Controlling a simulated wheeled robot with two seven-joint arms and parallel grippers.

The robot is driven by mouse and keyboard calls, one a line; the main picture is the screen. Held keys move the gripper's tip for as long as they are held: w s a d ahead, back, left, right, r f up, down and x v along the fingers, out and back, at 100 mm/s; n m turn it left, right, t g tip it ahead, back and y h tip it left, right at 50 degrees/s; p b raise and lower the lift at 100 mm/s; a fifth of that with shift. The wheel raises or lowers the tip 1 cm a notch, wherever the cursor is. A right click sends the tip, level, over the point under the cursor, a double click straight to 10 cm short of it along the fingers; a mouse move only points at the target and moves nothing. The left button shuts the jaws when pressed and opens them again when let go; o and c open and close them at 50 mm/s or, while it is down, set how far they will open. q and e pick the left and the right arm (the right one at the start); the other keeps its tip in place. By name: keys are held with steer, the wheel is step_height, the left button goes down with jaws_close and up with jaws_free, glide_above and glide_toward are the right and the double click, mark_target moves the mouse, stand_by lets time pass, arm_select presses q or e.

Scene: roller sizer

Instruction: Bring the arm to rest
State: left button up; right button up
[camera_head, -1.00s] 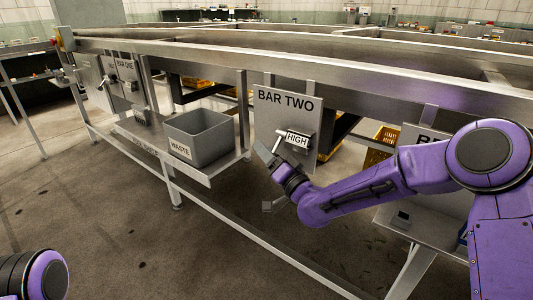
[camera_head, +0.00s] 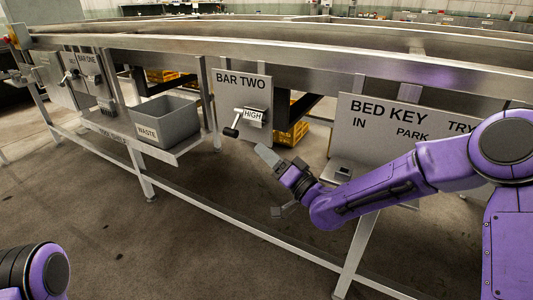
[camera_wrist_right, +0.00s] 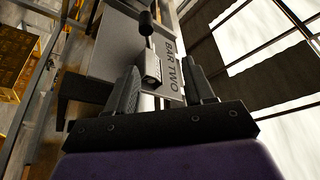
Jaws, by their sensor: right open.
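My right arm (camera_head: 400,185) is purple and reaches in from the right in the head view. Its gripper (camera_head: 266,155) is in front of and below the BAR TWO panel (camera_head: 228,92), apart from it. In the right wrist view the two fingers (camera_wrist_right: 165,92) stand apart with nothing between them. Beyond them show the BAR TWO panel (camera_wrist_right: 172,65) and its black-ended handle (camera_wrist_right: 146,22). In the head view the handle (camera_head: 232,131) sits beside the HIGH label (camera_head: 252,116). Of my left arm only a purple and black part (camera_head: 45,272) shows at the lower left; its gripper is out of view.
A grey WASTE bin (camera_head: 168,120) stands on the shelf at the left. The BED KEY panel (camera_head: 375,120) is behind my right arm. Yellow crates (camera_head: 290,133) are under the steel frame. A low rail (camera_head: 215,222) crosses the front; the floor (camera_head: 180,255) before it is clear.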

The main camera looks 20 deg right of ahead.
steer(key=s+d+f+m+g+h, duration=0.25)
steer(key=s+f, duration=0.25)
steer(key=f, duration=0.5)
steer(key=s+d+f+m+g+h, duration=0.1)
steer(key=s+d+f+g+h, duration=0.25)
steer(key=f, duration=0.55)
steer(key=s+d+f+m+g+h, duration=0.15)
steer(key=s+f+h, duration=0.3)
steer(key=f, duration=0.55)
steer(key=s+d+f+g+h, duration=0.1)
steer(key=s+d+f+g, duration=0.2)
steer(key=s, duration=0.6)
steer(key=s+d+f+n+g+h, duration=0.1)
steer(key=s+f+g, duration=0.2)
steer(key=s+f, duration=0.45)
steer(key=s+d+f+g+h, duration=0.1)
steer(key=s+d+f+g, duration=0.15)
steer(key=s, duration=0.85)
step_height(320, 180, up, 24)
steer(key=w+p, duration=0.1)
steer(key=p, duration=2.2)
steer(key=shift+f+t, duration=0.25)
steer(key=shift+t, duration=0.05)
steer(key=shift+w, duration=0.1)
